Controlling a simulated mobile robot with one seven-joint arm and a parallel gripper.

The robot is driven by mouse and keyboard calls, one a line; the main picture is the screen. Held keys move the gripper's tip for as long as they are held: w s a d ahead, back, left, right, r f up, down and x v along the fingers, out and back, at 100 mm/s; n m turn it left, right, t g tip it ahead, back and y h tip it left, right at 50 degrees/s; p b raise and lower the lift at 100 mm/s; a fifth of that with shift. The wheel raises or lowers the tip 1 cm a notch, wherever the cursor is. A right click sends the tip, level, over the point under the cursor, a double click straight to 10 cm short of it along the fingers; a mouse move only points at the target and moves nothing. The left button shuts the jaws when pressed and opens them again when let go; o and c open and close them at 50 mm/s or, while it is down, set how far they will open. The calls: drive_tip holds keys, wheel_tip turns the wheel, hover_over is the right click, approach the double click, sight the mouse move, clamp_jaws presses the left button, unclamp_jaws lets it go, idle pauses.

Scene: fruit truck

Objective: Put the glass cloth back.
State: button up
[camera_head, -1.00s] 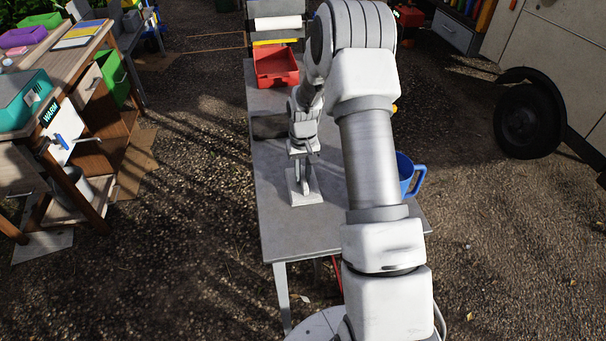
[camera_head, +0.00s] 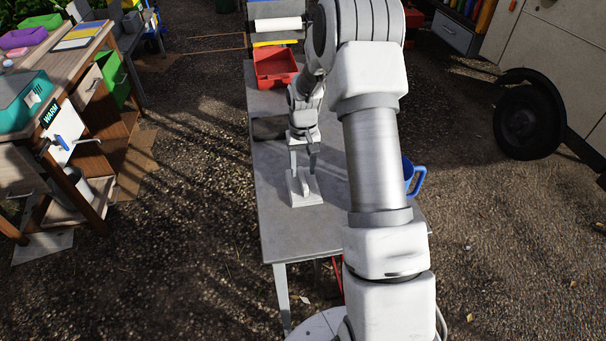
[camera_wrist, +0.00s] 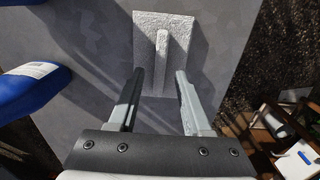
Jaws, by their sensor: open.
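The glass cloth (camera_head: 306,194) appears to be the pale, flat square with a raised upright ridge. It lies on the grey table (camera_head: 285,235) near its left edge. In the wrist view the cloth (camera_wrist: 181,38) lies flat, with its ridge pointing toward my gripper. My gripper (camera_head: 303,170) is just above the cloth, with its fingers apart. In the wrist view the fingers (camera_wrist: 159,76) stand on either side of the ridge's near end, with a gap on both sides. Nothing is held between them.
A red bin (camera_head: 275,66) stands at the table's far end. A dark flat item (camera_head: 268,128) lies at the left edge. Blue objects (camera_wrist: 30,88) lie left in the wrist view. The table's near left part is clear.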

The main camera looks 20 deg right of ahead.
wheel_tip(320, 180, up, 9)
wheel_tip(320, 180, up, 8)
drive_tip(key=t, duration=0.1)
hover_over(303, 178)
drive_tip(key=s+a, duration=0.3)
drive_tip(key=s, duration=0.1)
drive_tip(key=s+a+r+n+t, duration=0.15)
drive_tip(key=s+a+r, duration=0.25)
drive_tip(key=s+r, duration=0.4)
drive_tip(key=s+a+r+t, duration=0.1)
drive_tip(key=s+a, duration=0.1)
drive_tip(key=s, duration=0.6)
drive_tip(key=s+a+r+t, duration=0.1)
drive_tip(key=s+r+t, duration=0.1)
drive_tip(key=s, duration=0.6)
drive_tip(key=shift+a+r+n, duration=0.2)
drive_tip(key=shift+a+n, duration=0.15)
drive_tip(key=shift+n, duration=0.1)
drive_tip(key=shift+s+d, duration=0.1)
drive_tip(key=shift+s, duration=0.1)
